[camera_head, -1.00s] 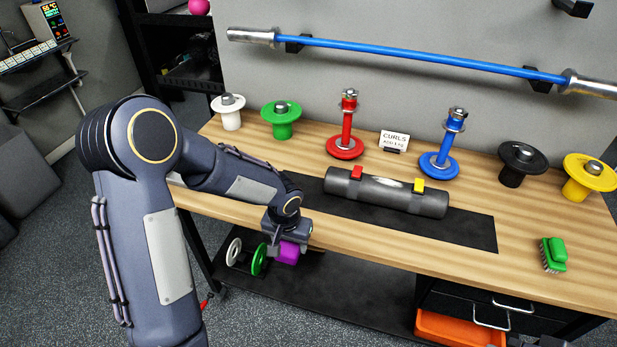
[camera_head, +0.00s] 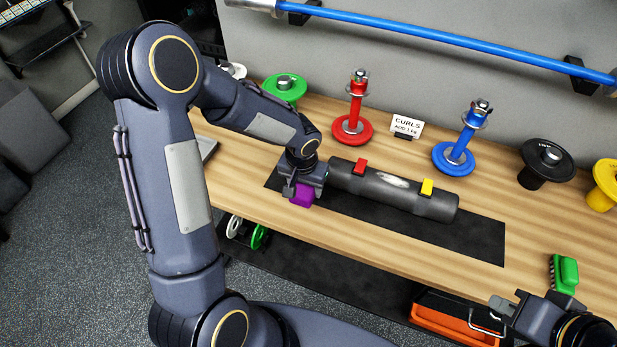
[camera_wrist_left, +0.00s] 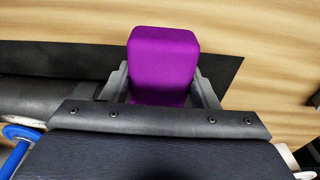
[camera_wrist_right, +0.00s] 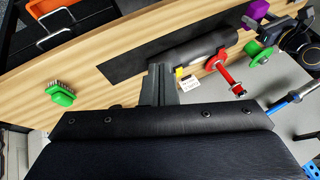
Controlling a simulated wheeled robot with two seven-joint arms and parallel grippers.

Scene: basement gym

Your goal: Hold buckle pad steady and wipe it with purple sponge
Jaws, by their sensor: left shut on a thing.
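The buckle pad (camera_head: 372,192) is a dark grey cylinder with a red buckle and a yellow buckle. It lies on the black mat (camera_head: 480,240), and a pale patch (camera_head: 393,180) shows on its top between the buckles. My left gripper (camera_head: 303,190) is shut on the purple sponge (camera_wrist_left: 163,62), just off the pad's left end and over the mat's left part. The sponge also shows in the head view (camera_head: 302,199). My right gripper (camera_head: 503,305) is at the table's front right, apart from the pad. Its fingers look closed together and empty in the right wrist view (camera_wrist_right: 163,72).
A green brush (camera_head: 565,274) lies close beyond my right gripper. Red (camera_head: 352,131) and blue (camera_head: 455,160) weight stands, a CURLS card (camera_head: 407,127) and black (camera_head: 545,165) and yellow discs line the back. An orange drawer (camera_head: 450,325) is below the tabletop.

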